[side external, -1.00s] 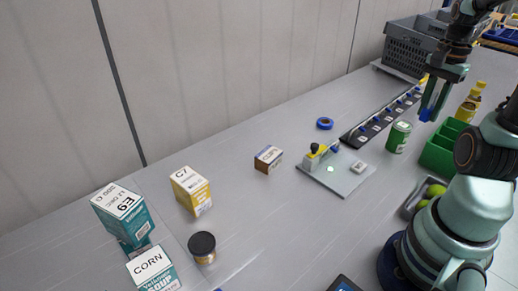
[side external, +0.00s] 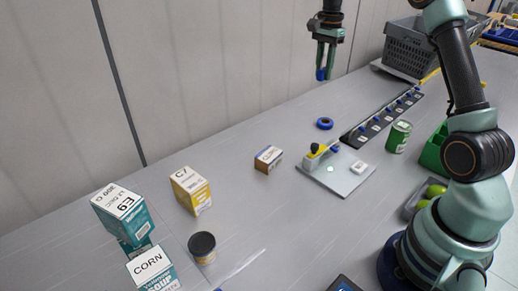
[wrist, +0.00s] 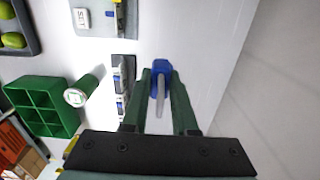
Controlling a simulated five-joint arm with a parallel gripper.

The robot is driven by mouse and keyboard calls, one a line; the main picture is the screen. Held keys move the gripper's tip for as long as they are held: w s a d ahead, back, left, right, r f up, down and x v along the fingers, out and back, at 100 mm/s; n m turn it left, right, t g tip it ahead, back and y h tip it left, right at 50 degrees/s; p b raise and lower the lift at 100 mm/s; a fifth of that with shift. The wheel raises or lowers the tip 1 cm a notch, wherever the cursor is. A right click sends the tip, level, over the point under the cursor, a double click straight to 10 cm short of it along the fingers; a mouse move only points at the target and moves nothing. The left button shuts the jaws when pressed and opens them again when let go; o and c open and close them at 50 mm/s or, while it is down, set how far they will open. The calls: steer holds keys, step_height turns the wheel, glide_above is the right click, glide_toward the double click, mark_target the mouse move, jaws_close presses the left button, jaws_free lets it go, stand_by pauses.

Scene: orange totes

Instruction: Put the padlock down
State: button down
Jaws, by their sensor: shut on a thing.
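My gripper (side external: 323,72) is shut on a blue padlock (wrist: 161,68) and holds it high above the table near the back wall. In the wrist view the padlock is between the two green fingers, with its grey shackle pointing toward the palm. In the side external view the padlock (side external: 321,75) shows as a small blue shape at the fingertips. The grey table top (side external: 240,150) lies well below it. A dark strip (side external: 382,119) with a row of blue items and white labels lies on the table, to the lower right of the gripper.
A blue tape roll (side external: 325,123) lies left of the strip. A light plate with a clamp (side external: 340,175), a green can (side external: 398,137) and a green divided bin (wrist: 42,104) stand nearby. A grey crate (side external: 409,47) is at the back right.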

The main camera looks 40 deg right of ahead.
mark_target(307, 137)
steer(key=f, duration=0.6)
steer(key=w+a+f, duration=0.1)
steer(key=f, duration=0.6)
steer(key=w+f, duration=0.1)
steer(key=f, duration=0.6)
steer(key=shift+a+f, duration=0.15)
steer(key=shift+f, duration=0.1)
steer(key=shift+f, duration=0.1)
steer(key=c, duration=0.7)
jaws_free()
